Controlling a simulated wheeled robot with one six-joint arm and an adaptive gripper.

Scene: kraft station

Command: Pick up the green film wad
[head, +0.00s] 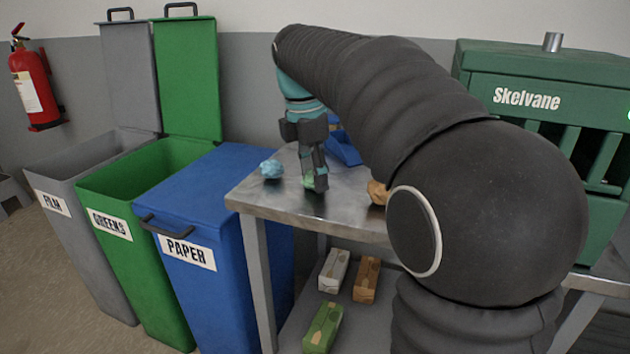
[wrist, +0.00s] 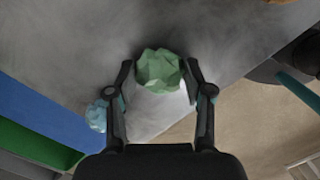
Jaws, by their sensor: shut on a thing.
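The green film wad (wrist: 160,69) is a crumpled pale green ball between my fingertips in the wrist view. In the head view the wad (head: 309,181) shows low at the fingers, at the steel table's top. My gripper (head: 316,182) points down over the table and is shut on the wad, with a finger on each side of it. I cannot tell whether the wad still touches the table. My gripper (wrist: 160,82) hides little of the wad in the wrist view.
A light blue wad (head: 271,169) lies left on the steel table (head: 262,200). A brown wad (head: 377,192) is partly behind my arm. A blue tray (head: 343,150) stands behind. FILM (head: 85,165) and GREENS (head: 120,200) bins are open; the PAPER bin (head: 205,195) is closed.

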